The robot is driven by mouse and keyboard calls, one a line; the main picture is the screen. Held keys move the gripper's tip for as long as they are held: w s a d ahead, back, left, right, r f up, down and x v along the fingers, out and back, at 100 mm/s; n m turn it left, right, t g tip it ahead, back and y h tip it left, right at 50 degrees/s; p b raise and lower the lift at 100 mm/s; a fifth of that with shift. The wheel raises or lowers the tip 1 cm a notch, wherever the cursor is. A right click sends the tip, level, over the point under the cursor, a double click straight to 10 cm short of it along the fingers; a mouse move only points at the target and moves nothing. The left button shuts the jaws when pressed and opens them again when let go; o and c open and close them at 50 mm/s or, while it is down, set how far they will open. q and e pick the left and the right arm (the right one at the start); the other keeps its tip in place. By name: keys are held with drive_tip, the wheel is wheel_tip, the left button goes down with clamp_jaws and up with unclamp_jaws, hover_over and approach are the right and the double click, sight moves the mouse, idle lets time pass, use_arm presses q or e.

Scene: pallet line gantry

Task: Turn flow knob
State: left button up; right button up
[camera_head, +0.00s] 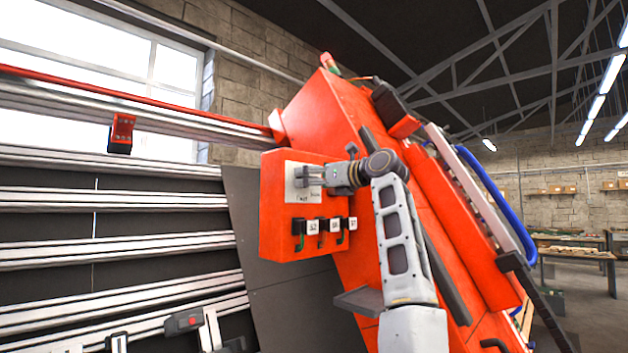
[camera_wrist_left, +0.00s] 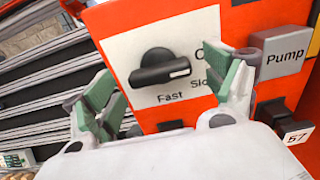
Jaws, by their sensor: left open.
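The flow knob (camera_wrist_left: 158,68) is a black bar handle on a white label plate (camera_wrist_left: 197,28) in the left wrist view. It lies nearly level, with its white mark at the right end. "Fast" reads below it; the words at its right are partly covered by a finger. My left gripper (camera_wrist_left: 170,88) is open, one green-padded finger on each side of the knob in the picture. I cannot tell whether either finger touches it. In the head view the left gripper (camera_head: 312,176) is at the plate (camera_head: 300,195) on the red control box (camera_head: 274,215), hiding the knob.
Several black switches (camera_head: 321,238) with white tags sit below the plate on the box. A "Pump" label (camera_wrist_left: 285,53) is right of the knob. The red machine body (camera_head: 330,110) rises behind. Aluminium rails (camera_head: 110,200) run at the left.

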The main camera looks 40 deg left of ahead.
use_arm(q)
drive_tip(key=shift+d, duration=0.15)
drive_tip(key=s+d, duration=0.1)
drive_tip(key=d, duration=1)
drive_tip(key=shift+d, duration=0.35)
idle(0.6)
